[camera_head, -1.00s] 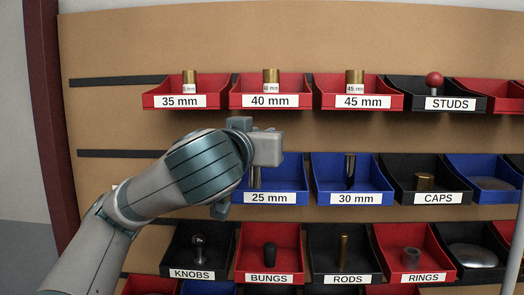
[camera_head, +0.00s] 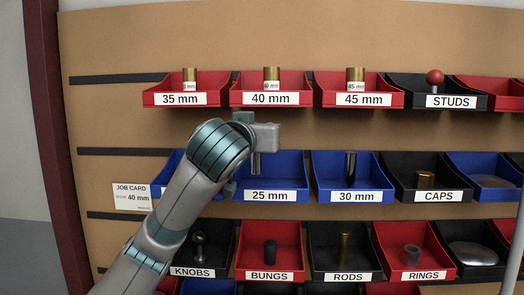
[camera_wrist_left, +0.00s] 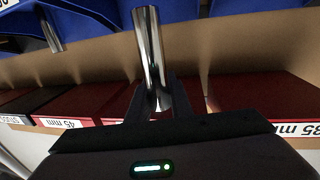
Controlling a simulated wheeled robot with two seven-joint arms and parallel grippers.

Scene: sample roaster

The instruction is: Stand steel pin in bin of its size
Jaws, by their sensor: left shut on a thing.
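My left gripper (camera_head: 258,146) is shut on a steel pin (camera_head: 256,164). The pin hangs upright below it, in front of the back of the blue 25 mm bin (camera_head: 290,183). In the left wrist view the shiny pin (camera_wrist_left: 148,45) stands between the fingers (camera_wrist_left: 155,98). A job card (camera_head: 132,196) left of the bins reads 40 mm, with small print above. The red 35 mm (camera_head: 160,92), 40 mm (camera_head: 244,92) and 45 mm (camera_head: 330,92) bins each hold a labelled brass pin. The blue 30 mm bin (camera_head: 379,181) holds a steel pin (camera_head: 350,165). My right gripper is not in view.
The black studs bin (camera_head: 400,92) and caps bin (camera_head: 400,180) stand to the right. Knobs, bungs, rods and rings bins fill the row below. My left arm hides most of a blue bin left of 25 mm. Bare board lies between the top and middle rows.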

